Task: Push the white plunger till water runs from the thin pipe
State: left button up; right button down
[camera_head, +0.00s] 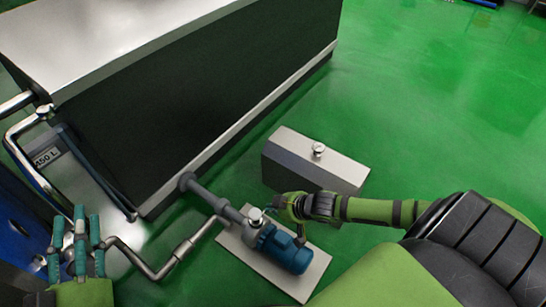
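A small pale round knob (255,216) stands on top of the blue pump (284,250); it may be the white plunger. A similar pale knob (318,149) sits on the grey box behind, so I cannot tell for certain which one is the plunger. A thin silver pipe (170,264) bends from the pump toward the lower left; no water shows at it. My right gripper (279,205) is just right of the pump's knob; its fingers are too small and hidden to read. My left gripper (80,236) is at the lower left, its teal fingers apart and empty, near the pipe's end.
A large dark tank (190,95) with a steel top fills the upper left. The pump stands on a pale base plate (262,268). Silver pipes (22,150) and a blue panel (20,225) lie at the left edge. The green floor (430,90) at the right is clear.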

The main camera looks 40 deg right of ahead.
pick_arm(q)
jog(key=shift+f, duration=0.15)
jog(key=s+d+r+m+t+h+b, duration=0.1)
jog(key=s+r+t+h, duration=0.4)
jog(key=r, duration=0.5)
jog(key=shift+s+m+h+b, duration=0.6)
jog(key=shift+s+m+h, duration=0.15)
jog(key=shift+s, duration=0.4)
pick_arm(e)
jog(key=r, duration=0.2)
jog(key=shift+d+r, duration=0.2)
jog(key=shift+r, duration=0.2)
pick_arm(q)
jog(key=shift+d+f, duration=0.1)
